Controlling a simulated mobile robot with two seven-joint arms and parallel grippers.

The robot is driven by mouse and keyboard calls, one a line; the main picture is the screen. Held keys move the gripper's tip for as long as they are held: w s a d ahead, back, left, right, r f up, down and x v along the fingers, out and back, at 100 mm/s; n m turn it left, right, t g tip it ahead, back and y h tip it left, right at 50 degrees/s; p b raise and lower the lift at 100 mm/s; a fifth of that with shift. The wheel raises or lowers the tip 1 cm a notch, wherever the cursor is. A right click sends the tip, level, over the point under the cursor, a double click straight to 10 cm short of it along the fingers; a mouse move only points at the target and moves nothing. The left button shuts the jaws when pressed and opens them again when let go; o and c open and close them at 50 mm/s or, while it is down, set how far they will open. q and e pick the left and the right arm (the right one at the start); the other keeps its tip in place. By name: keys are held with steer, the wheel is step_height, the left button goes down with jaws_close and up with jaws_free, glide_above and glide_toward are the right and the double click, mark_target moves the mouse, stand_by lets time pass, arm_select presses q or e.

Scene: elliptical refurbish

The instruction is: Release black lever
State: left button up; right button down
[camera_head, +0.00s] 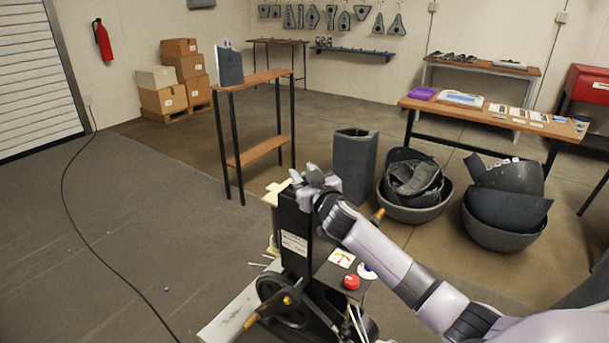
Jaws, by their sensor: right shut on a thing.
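A machine with a tall black column (296,235) stands in the lower middle of the head view. My right gripper (312,180) is at the top of this column, shut on what seems to be the black lever. The gripper and wrist hide most of the lever, so its shape and angle cannot be told. An orange-brown handle tip (377,216) sticks out to the right behind my right forearm. My left gripper is not in view.
The machine carries a red button (351,283), a dial plate (342,258) and a black handwheel (284,301). A narrow shelf table (262,78) stands behind it. Grey bins of scrap (503,225) stand right. A cable crosses the open floor left.

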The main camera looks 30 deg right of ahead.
steer(key=shift+r, duration=0.3)
steer(key=c, duration=0.7)
jaws_free()
steer(key=shift+f, duration=0.1)
steer(key=shift+s, duration=0.1)
steer(key=shift+s, duration=0.25)
steer(key=shift+s+a, duration=0.2)
steer(key=shift+s, duration=0.85)
steer(key=shift+s+a, duration=0.25)
steer(key=shift+s, duration=0.8)
steer(key=shift+s+a, duration=0.2)
steer(key=shift+s, duration=0.85)
